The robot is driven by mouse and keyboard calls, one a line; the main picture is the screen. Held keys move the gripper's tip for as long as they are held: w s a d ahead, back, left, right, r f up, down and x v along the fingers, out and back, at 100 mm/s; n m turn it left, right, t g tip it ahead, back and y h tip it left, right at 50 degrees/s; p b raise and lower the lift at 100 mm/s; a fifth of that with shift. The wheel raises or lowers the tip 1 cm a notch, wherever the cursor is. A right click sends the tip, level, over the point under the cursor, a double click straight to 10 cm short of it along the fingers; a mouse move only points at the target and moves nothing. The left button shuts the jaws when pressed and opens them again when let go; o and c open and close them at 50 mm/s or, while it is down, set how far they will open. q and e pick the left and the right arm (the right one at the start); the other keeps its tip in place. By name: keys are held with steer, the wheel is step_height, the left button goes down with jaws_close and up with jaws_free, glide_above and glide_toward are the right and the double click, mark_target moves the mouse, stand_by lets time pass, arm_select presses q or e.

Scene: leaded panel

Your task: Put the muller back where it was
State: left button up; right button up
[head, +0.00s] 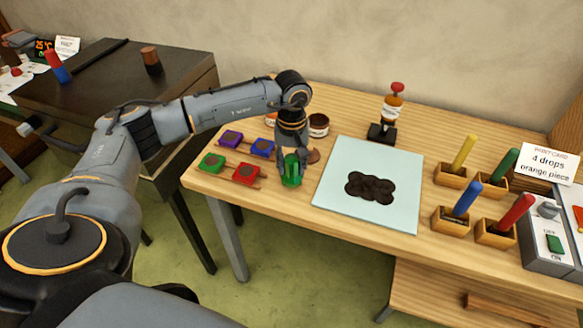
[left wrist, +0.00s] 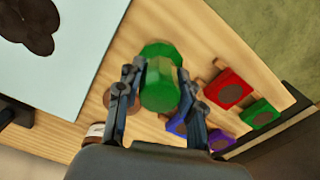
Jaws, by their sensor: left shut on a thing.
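The muller (head: 291,178) is green, with a rounded grip and a wider foot; it also shows in the left wrist view (left wrist: 160,88). My left gripper (head: 291,163) points down and is shut on the muller's grip, left of the pale glass slab (head: 391,163). Whether the foot touches the wooden table (head: 335,110) I cannot tell. A brown round disc (head: 313,156) lies right beside the muller, partly hidden by the gripper in the left wrist view. A dark brown blotchy patch (head: 370,187) covers the slab's middle. My right gripper is not in view.
Purple (head: 231,138), blue (head: 262,147), green (head: 212,161) and red (head: 246,174) pieces sit left of the muller. A brown-topped jar (head: 318,125) and dropper bottle (head: 393,105) stand behind. Coloured sticks in wooden blocks (head: 450,175) stand right of the slab.

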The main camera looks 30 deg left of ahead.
arm_select(q)
steer(key=shift+f+p, duration=0.35)
steer(key=shift+f, duration=0.65)
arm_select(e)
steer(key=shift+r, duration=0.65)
arm_select(q)
steer(key=shift+f, duration=0.1)
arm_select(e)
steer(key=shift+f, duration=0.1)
arm_select(q)
steer(key=shift+f+b, duration=0.1)
steer(key=shift+b, duration=0.2)
steer(key=o, duration=1.1)
steer(key=shift+s, duration=0.1)
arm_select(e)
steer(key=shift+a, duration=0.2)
